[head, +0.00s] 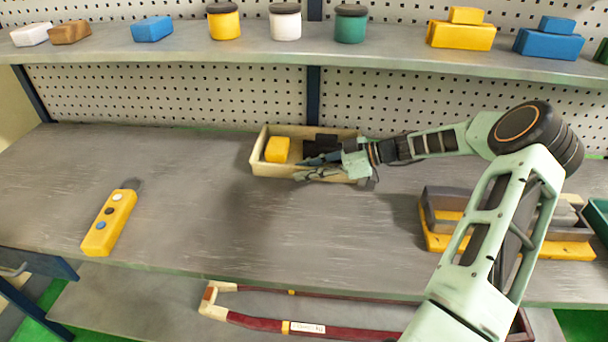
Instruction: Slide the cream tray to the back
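The cream tray (258,152) stands on the grey workbench, towards its back and near the perforated panel. A yellow block (277,149) lies in its left part, and a dark object (322,145) lies in its middle. My gripper (302,168) reaches in from the right, at the tray's front wall. Its fingers point left and seem spread, one above the other. My gripper and wrist hide the tray's right part and some of its front wall. I cannot tell whether the fingers touch the tray.
A yellow button box (109,222) lies on the bench (230,235) at left. Yellow and grey parts (560,247) stand at right, partly behind my arm. An upper shelf (385,46) with jars and blocks overhangs the back. The bench's middle front is clear.

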